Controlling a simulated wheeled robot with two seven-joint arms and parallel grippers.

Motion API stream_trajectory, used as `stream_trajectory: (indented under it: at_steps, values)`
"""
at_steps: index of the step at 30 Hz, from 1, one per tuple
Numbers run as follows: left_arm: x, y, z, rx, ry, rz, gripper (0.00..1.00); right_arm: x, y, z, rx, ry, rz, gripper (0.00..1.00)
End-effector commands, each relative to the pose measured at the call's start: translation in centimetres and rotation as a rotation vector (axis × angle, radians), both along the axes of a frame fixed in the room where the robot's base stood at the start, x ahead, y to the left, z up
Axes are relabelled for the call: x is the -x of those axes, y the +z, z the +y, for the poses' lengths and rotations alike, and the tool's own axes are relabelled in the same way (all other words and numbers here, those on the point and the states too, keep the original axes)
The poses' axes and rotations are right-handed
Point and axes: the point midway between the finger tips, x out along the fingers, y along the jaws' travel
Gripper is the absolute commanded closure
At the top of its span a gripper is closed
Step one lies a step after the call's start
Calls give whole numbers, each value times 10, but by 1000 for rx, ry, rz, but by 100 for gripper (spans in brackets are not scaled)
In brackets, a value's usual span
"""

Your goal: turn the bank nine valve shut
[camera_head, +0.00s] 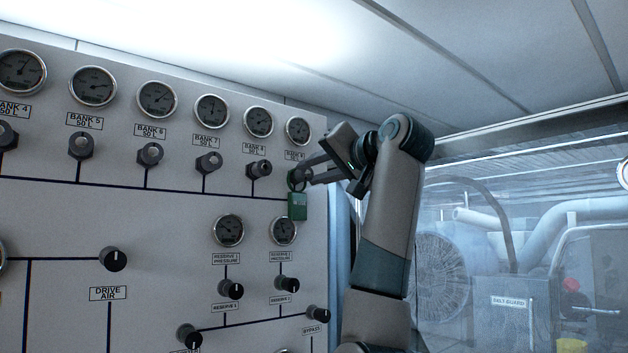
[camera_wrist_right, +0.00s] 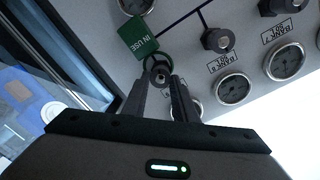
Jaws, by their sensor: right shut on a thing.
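The bank nine valve (camera_wrist_right: 160,70) is the last knob at the right end of the top row. In the head view it is mostly hidden behind my right gripper (camera_head: 304,176). In the wrist view the two fingers (camera_wrist_right: 161,84) lie on either side of the dark knob and are shut on it. The gauge above the valve (camera_head: 298,130) is partly beside the gripper. My left gripper is not in view.
The neighbouring bank valve (camera_head: 260,168) stands close to the left of the gripper, with more valves along the row. Two reserve gauges (camera_head: 228,230) sit below. The panel's right edge is close, with a window (camera_head: 520,250) beyond it.

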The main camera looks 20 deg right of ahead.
Motion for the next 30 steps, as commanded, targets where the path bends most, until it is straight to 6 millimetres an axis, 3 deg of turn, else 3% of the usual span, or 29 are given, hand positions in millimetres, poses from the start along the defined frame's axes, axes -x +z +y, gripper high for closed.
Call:
stream_trajectory:
  at_steps: [30]
  values:
    - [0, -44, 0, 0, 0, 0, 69, 0, -2, -3, -909, 0, 327, 97]
